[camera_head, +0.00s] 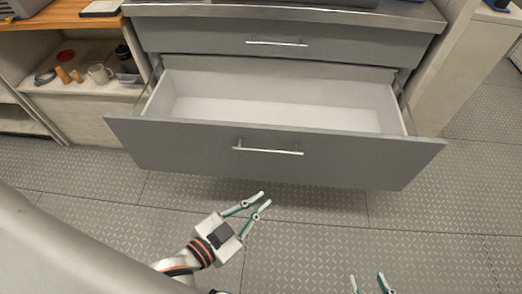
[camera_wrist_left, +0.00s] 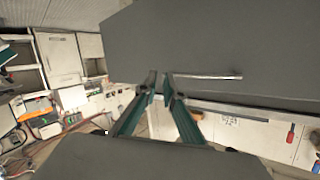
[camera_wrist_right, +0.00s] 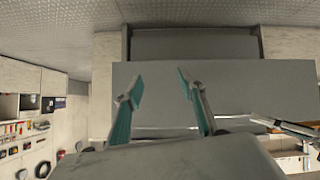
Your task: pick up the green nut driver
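I cannot make out a green nut driver in any view. The lower drawer (camera_head: 270,150) is pulled out, and the visible part of its white inside (camera_head: 270,112) is empty. My left gripper (camera_head: 264,199) is in front of the drawer, below its bar handle (camera_head: 268,150). Its fingertips (camera_wrist_left: 161,78) are a narrow gap apart with nothing between them. My right gripper (camera_head: 367,277) is at the bottom edge of the head view, right of the left one. Its fingers (camera_wrist_right: 160,78) are wide apart and empty.
A closed upper drawer (camera_head: 285,42) sits under the metal worktop (camera_head: 290,14). At the left, a shelf holds a mug (camera_head: 100,74), orange items (camera_head: 63,75) and other small things. The patterned floor (camera_head: 440,220) is clear to the right.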

